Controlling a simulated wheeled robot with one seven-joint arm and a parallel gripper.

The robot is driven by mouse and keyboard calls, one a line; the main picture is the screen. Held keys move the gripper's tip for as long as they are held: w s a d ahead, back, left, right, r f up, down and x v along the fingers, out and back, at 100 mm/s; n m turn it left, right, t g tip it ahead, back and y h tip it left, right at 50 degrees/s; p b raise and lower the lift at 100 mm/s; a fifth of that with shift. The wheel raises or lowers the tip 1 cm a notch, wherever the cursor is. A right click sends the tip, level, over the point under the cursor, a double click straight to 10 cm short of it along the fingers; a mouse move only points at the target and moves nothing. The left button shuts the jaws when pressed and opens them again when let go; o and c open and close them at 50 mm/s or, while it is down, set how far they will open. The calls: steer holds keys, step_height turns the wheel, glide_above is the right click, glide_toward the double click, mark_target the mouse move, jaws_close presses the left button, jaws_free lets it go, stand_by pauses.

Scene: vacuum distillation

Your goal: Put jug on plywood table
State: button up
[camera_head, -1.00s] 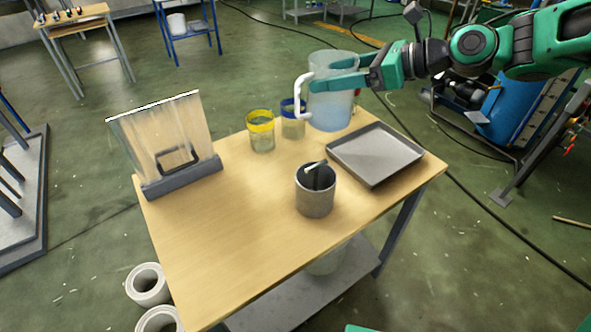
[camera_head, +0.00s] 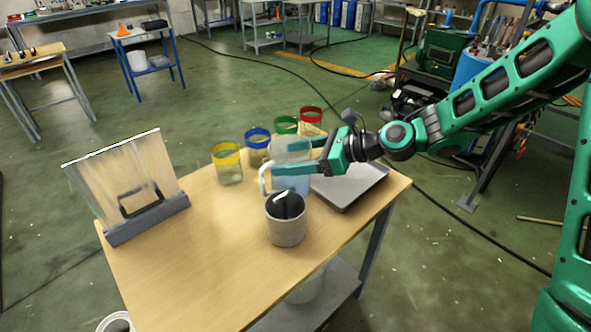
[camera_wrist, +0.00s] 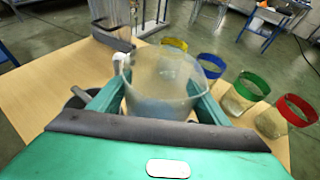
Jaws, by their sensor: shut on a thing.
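The jug (camera_head: 291,180) is translucent, bluish and has a white handle at its left. My gripper (camera_head: 292,158) is shut on the jug, one finger on each side, and holds it upright. The jug (camera_wrist: 165,85) also shows between both green fingers in the wrist view. The plywood table (camera_head: 190,265) has a light wood top, and the jug is over its back right part, behind the grey cup and by the tray. I cannot tell whether its base touches the top, as the grey cup partly hides it.
The grey cup (camera_head: 286,226) with dark contents stands just in front of the jug. A grey tray (camera_head: 345,188) lies right of it. Jars with yellow (camera_head: 227,165), blue (camera_head: 257,145), green (camera_head: 286,125) and red (camera_head: 311,115) bands stand behind. A clear panel (camera_head: 130,185) stands left. The table's middle left is clear.

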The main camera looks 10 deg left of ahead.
steer(key=shift+f, duration=1.95)
steer(key=o, duration=1.4)
steer(key=shift+f, duration=0.1)
steer(key=shift+o, duration=0.2)
steer(key=shift+d+r, duration=0.2)
steer(key=shift+d, duration=0.05)
steer(key=v, duration=1.1)
steer(key=shift+d+r, duration=0.2)
steer(key=shift+d, duration=0.05)
steer(key=shift+s, duration=0.1)
